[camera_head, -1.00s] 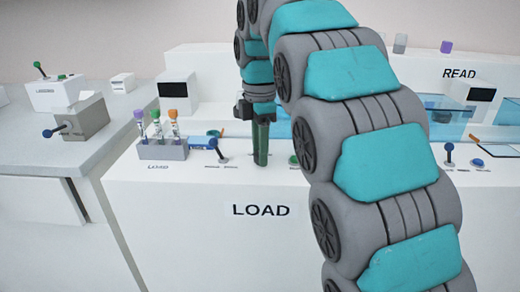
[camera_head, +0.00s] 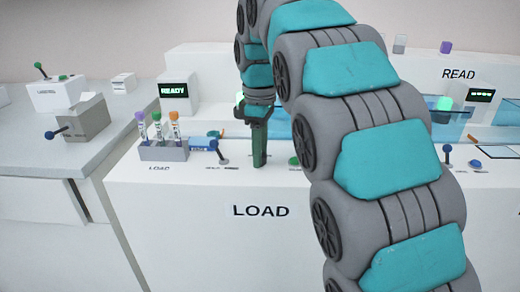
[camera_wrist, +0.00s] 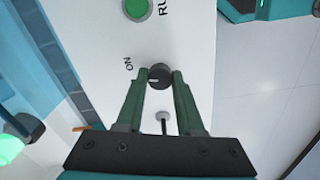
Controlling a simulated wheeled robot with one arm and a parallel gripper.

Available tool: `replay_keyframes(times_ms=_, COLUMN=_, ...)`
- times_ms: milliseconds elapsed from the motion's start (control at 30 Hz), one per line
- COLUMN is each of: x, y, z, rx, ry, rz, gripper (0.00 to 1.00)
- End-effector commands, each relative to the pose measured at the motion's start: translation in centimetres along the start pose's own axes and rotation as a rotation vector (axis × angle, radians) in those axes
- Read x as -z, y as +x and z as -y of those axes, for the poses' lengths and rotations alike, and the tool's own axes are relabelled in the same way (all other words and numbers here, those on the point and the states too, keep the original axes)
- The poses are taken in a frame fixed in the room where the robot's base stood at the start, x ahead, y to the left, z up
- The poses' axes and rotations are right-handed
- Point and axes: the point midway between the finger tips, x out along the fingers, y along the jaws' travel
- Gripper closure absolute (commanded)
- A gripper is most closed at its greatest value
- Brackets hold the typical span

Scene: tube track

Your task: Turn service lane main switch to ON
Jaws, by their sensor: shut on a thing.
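The main switch is a small black knob (camera_wrist: 159,76) on the white panel, seen in the wrist view. Its white mark points left, towards the printed word ON. My gripper (camera_wrist: 159,84) is shut on the knob, with one green finger on each side of it. In the head view my gripper (camera_head: 259,150) points down at the LOAD console (camera_head: 200,200), and the knob is hidden there.
A rack (camera_head: 163,152) with capped tubes stands left of my gripper. A blue-balled lever (camera_head: 214,146) is close on its left. A green button (camera_wrist: 137,8) lies beyond the knob by the printed RU letters. A green lamp glows (camera_wrist: 10,149) at the wrist view's left.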

Motion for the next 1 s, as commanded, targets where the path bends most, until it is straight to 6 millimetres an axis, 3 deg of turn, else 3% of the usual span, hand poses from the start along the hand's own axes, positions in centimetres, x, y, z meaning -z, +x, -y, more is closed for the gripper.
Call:
replay_keyframes(times_ms=300, x=-0.01, y=-0.08, z=-0.07, rx=-0.002, ry=0.119, rz=-0.001, gripper=1.00)
replay_keyframes(times_ms=833, x=0.00, y=-0.06, z=-0.04, rx=-0.002, ry=0.141, rz=-0.001, gripper=1.00)
replay_keyframes(times_ms=867, x=0.00, y=-0.06, z=-0.04, rx=-0.002, ry=0.141, rz=-0.001, gripper=0.60)
replay_keyframes(times_ms=1000, x=0.00, y=-0.04, z=-0.02, rx=-0.001, ry=0.141, rz=-0.001, gripper=0.44)
